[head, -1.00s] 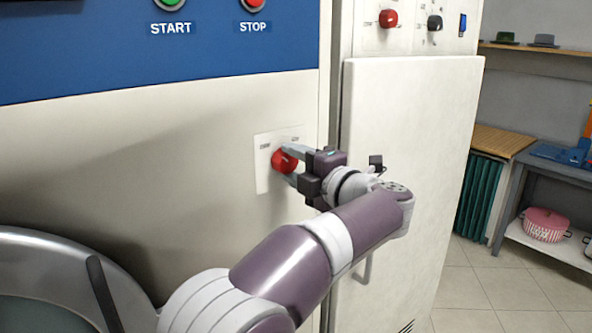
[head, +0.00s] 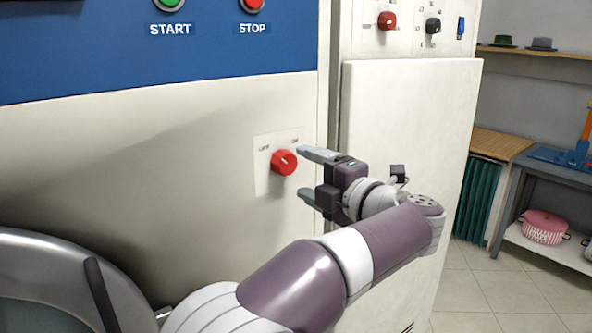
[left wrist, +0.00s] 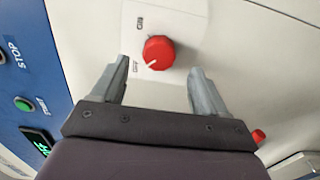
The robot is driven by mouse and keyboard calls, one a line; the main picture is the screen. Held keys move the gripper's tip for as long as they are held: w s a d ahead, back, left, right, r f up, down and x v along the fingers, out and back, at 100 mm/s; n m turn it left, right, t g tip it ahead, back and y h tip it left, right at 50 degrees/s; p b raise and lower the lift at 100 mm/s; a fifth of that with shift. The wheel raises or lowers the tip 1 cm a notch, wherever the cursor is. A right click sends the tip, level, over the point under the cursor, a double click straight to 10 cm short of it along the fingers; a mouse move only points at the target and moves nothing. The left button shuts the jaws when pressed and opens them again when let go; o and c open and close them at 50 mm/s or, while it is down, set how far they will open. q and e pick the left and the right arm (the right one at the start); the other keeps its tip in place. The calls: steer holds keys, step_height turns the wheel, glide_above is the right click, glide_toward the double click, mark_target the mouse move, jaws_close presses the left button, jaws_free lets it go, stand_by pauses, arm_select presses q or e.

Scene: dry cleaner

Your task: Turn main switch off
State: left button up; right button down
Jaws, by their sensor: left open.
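The main switch is a red round knob (head: 284,162) on a pale plate (head: 262,180) on the machine's front, with an OFF label at its upper left and an ON label at its upper right. In the left wrist view the knob (left wrist: 158,53) has a white mark that points toward the OFF label. My left gripper (head: 303,172) is open and empty. Its fingers are apart from the knob, just to its right in the head view. In the left wrist view the knob lies beyond and between the open fingertips (left wrist: 160,76). My right gripper is out of view.
START (head: 168,4) and STOP (head: 252,5) buttons sit on the blue panel above. A white cabinet (head: 405,140) with another red knob (head: 387,20) stands to the right. A round metal door rim (head: 60,245) is at lower left.

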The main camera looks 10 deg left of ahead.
arm_select(q)
steer(key=v, duration=0.8)
